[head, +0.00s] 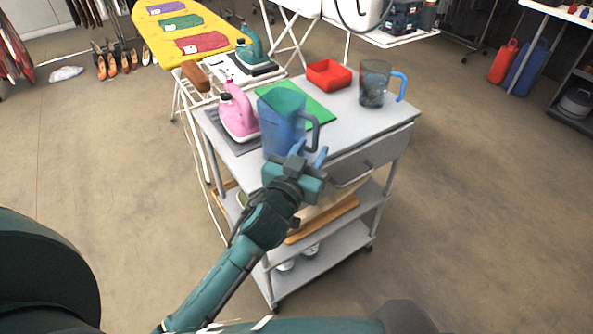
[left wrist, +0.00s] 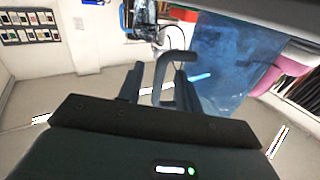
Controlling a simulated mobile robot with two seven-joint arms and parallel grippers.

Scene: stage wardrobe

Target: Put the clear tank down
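The clear tank (head: 283,125), bluish and see-through with a dark grey handle (head: 314,128), appears upright over the near part of the trolley top (head: 345,125). Its base is partly hidden by my gripper, so contact with the top is not certain. My left gripper (head: 309,152) is at the handle's lower end, its two fingers apart. In the left wrist view the grey handle loop (left wrist: 160,78) lies between the spread fingers (left wrist: 160,82), with gaps beside it. The tank wall (left wrist: 232,62) fills the upper right there. My right gripper is not in view.
A red tray (head: 329,75) and a dark jug with a blue handle (head: 374,84) stand farther back. A yellow ironing board (head: 160,40) is behind the trolley.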

